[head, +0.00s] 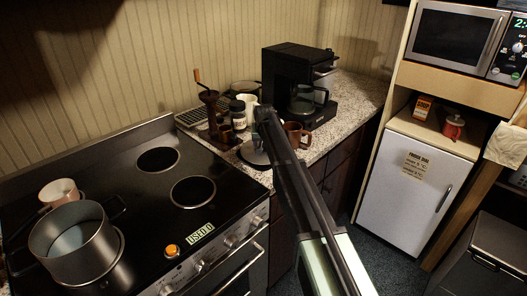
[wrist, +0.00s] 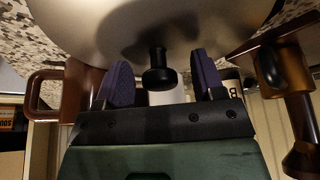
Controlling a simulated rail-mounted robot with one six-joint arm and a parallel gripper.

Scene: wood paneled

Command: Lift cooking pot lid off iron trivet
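The metal pot lid (wrist: 150,25) fills the top of the wrist view, its black knob (wrist: 158,75) pointing toward my gripper. My gripper (wrist: 160,64) is open, with its two purple finger pads on either side of the knob and a gap visible on each side. In the head view the lid (head: 253,154) shows only partly on the speckled counter, behind my arm. My gripper's fingertips are hidden there. I cannot make out the iron trivet; the lid and my arm cover that area.
A brown mug (head: 297,135) stands close right of the lid. A coffee grinder (head: 211,105), a jar (head: 237,114) and a coffee maker (head: 297,82) stand behind. The stove (head: 150,200) at left holds a pot (head: 75,245).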

